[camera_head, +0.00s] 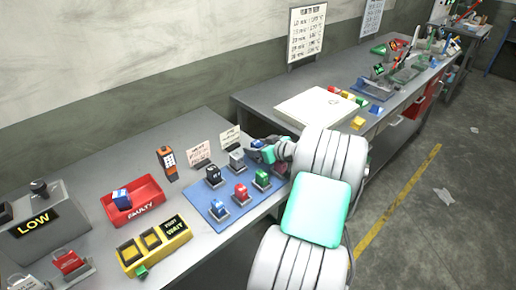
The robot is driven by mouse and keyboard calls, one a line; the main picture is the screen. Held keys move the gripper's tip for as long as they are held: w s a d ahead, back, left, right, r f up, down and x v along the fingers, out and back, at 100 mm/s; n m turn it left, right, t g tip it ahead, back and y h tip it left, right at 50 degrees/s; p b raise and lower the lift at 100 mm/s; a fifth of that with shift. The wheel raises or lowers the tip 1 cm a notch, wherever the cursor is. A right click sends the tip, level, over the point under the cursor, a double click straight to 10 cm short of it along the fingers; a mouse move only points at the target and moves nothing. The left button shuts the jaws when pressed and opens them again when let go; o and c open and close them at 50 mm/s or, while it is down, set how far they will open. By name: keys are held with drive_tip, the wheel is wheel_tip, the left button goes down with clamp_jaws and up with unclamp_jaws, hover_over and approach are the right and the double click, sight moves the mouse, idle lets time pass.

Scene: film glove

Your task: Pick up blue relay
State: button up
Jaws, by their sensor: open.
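A blue relay (219,207) stands in a holder at the front left corner of the blue mat (231,212). Another blue and white block (121,197) lies tilted in the red bin marked FAULTY (146,199). My gripper (255,147) is above the bench at the back right of the mat, apart from both blue things. It is open by the look of it, small and partly hidden by my own arm. I see nothing between its fingers.
A red relay (241,191), a green one (262,177), a black one (213,173) and a grey one (237,158) share the mat. A yellow tray (155,247) and an orange handheld device (167,160) stand nearby. Small signs (200,152) stand behind the mat.

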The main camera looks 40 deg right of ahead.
drive_tip(key=shift+c, duration=0.4)
clamp_jaws()
